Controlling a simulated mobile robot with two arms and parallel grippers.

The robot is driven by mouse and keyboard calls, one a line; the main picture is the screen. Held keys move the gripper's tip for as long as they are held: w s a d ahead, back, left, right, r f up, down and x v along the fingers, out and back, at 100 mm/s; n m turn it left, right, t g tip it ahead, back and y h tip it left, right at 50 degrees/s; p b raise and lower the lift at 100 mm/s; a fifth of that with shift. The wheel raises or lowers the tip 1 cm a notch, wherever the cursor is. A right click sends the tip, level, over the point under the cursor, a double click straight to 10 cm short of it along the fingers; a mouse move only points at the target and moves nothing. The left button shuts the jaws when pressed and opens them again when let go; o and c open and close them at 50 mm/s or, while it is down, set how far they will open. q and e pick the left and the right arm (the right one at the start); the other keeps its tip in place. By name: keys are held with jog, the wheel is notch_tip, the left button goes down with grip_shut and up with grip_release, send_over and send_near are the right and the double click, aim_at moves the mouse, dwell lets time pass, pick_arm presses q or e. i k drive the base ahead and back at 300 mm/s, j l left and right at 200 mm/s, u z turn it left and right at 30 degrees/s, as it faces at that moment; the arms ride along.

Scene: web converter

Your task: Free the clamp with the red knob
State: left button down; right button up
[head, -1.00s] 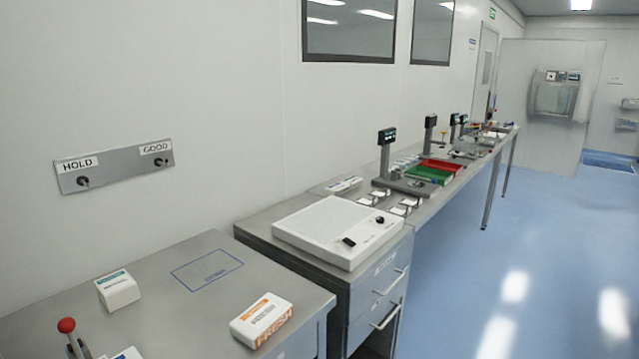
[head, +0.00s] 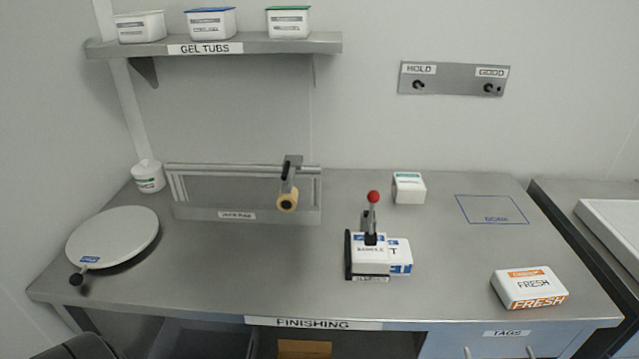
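The clamp with the red knob (head: 373,197) stands on the finishing table, right of the middle in the head view. Its lever is upright, and its dark base holds or sits over a white labelled block (head: 370,256). A second white pack with blue print (head: 400,256) sits close against the right side; whether it is under the clamp I cannot tell. Neither of my grippers shows in the head view.
The finishing table (head: 250,285) also bears a round white turntable (head: 112,238), a rail with a tape roller (head: 287,200), a small white box (head: 408,188) and an orange-labelled FRESH pack (head: 530,287). A shelf with GEL TUBS (head: 250,43) hangs above. Table front is clear.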

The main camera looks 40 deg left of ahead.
aim_at(373, 197)
jog(key=u, duration=0.8)
jog(key=k+l+u, duration=0.1)
jog(key=l+u, duration=0.3)
jog(key=k+l+u, duration=0.15)
jog(key=l+u, duration=0.25)
